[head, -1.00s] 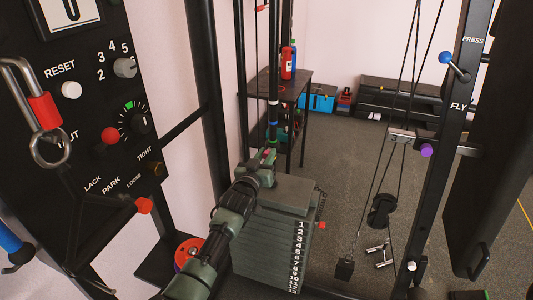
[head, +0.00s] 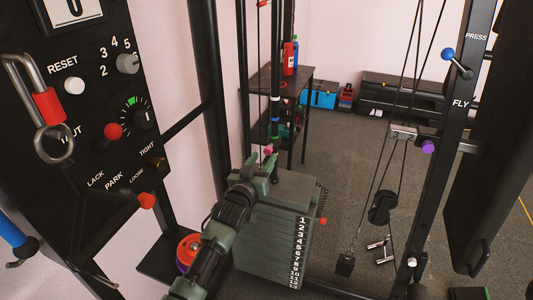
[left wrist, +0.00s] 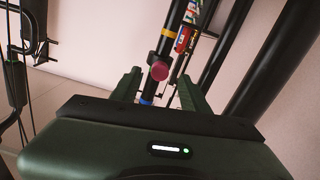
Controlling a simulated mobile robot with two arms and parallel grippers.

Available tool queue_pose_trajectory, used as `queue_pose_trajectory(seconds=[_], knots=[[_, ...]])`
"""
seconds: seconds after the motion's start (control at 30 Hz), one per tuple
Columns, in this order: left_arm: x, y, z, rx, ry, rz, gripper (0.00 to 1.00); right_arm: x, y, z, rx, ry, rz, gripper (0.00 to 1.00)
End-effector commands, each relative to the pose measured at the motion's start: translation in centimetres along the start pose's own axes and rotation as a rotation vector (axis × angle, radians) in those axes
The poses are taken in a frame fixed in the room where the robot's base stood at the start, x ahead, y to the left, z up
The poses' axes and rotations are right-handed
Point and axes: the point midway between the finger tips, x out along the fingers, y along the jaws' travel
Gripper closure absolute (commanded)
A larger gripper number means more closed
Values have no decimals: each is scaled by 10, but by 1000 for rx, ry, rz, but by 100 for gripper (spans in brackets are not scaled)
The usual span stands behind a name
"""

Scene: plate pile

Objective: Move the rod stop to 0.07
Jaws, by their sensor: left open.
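The rod stop appears as a round pink-red knob (left wrist: 159,71) on a dark upright rod (left wrist: 172,25) with yellow and blue bands in the left wrist view. In the head view the small pink knob (head: 267,150) shows just above my left gripper (head: 264,168), beside the banded rod (head: 275,105). In the left wrist view the open fingers of my left gripper (left wrist: 160,88) lie on either side of the rod, with the knob between and beyond them. I cannot tell whether they touch it. Scale values near the stop are not readable. My right gripper is not in view.
A numbered weight stack (head: 280,235) stands below my left gripper. A black control panel (head: 85,130) with knobs fills the left. Dark frame posts (head: 210,90) stand near the arm. A table (head: 285,80) with bottles is behind. Cables and a pulley (head: 381,207) hang at right.

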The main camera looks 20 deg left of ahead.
Motion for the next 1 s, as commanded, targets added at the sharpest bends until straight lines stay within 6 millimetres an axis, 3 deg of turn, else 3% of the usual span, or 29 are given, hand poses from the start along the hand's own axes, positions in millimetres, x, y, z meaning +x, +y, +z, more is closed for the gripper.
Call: queue_pose_trajectory(seconds=[0.2,0.77,0.87,0.97,1.0], knots=[[-24,0,0,0,0,0,55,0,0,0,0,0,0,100],[-31,0,5,4,-17,-3,55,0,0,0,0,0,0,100],[-52,0,28,21,-104,-18,55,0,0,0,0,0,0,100],[-96,0,66,56,-270,-41,55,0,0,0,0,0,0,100],[-120,0,83,74,-352,-49,55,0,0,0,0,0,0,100]])
